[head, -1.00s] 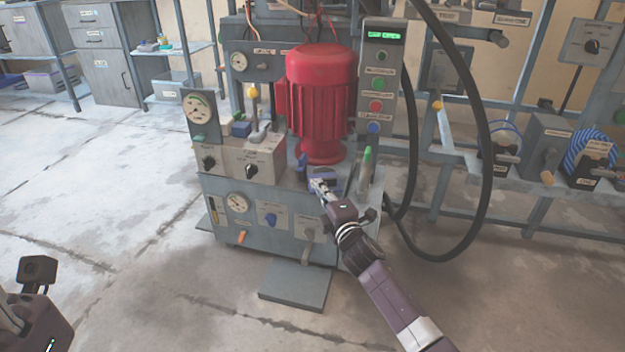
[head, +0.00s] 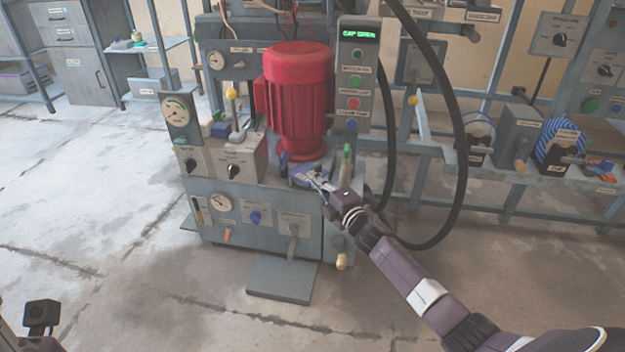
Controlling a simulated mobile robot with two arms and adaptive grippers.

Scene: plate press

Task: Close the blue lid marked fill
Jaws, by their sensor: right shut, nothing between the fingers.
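The blue lid (head: 303,174) is on top of the grey press unit, just in front of the red motor. A green display (head: 361,33) on the button panel seems to read "CAP OPEN". Part of my left arm's end (head: 40,316) shows at the lower left edge, with its fingers not clear.
The red motor (head: 299,98) stands right behind the lid. A green-tipped lever (head: 346,165) rises just right of my gripper. Black hoses (head: 462,130) loop down on the right. A grey step plate (head: 283,279) lies in front; the floor to the left is clear.

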